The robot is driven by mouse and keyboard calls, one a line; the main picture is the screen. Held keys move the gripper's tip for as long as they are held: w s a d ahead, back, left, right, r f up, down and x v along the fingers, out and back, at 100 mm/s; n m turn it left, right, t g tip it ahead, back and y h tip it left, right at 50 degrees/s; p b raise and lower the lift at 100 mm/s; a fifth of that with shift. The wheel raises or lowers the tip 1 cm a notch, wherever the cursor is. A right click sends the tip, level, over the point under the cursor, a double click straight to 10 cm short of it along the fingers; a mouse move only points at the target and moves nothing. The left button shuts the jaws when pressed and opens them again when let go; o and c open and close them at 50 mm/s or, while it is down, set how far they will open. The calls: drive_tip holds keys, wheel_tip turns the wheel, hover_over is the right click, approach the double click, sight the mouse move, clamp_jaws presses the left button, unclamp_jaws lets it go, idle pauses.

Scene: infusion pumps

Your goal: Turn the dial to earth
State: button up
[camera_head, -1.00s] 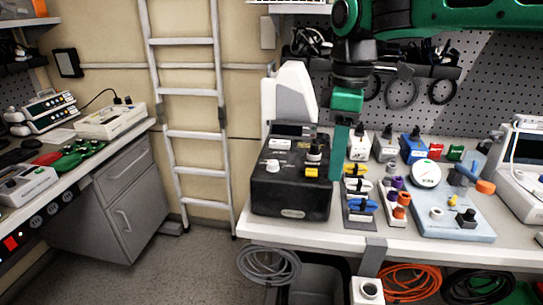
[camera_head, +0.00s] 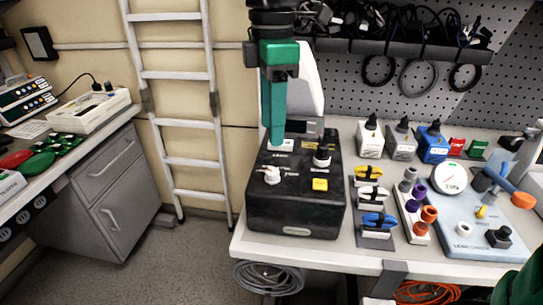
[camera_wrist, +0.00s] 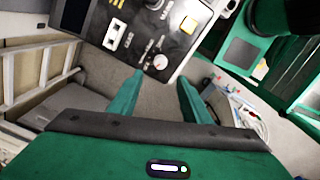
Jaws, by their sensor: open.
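A black instrument box (camera_head: 300,208) stands on the workbench near its left end. A white dial (camera_head: 271,175) sits on the left of its top panel. A second knob (camera_head: 322,157), dark on a pale base, stands further right, behind a yellow button (camera_head: 320,184). My gripper (camera_head: 277,143) points down near the back left of the panel, beyond the white dial in the head view. In the wrist view my gripper (camera_wrist: 160,76) is open, with the white dial (camera_wrist: 160,62) between and just beyond the fingertips. It looks empty. The dial's markings are too small to read.
A white machine (camera_head: 308,85) stands behind the box. Clamps (camera_head: 372,197), coloured sockets (camera_head: 421,214) and a pale blue gauge board (camera_head: 480,240) stand to its right. A ladder (camera_head: 180,125) leans at the wall to the left, over open floor.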

sight(272, 171)
wheel_tip(272, 171, down, 10)
drive_tip(key=shift+f, duration=0.2)
idle(0.4)
drive_tip(key=c, duration=1)
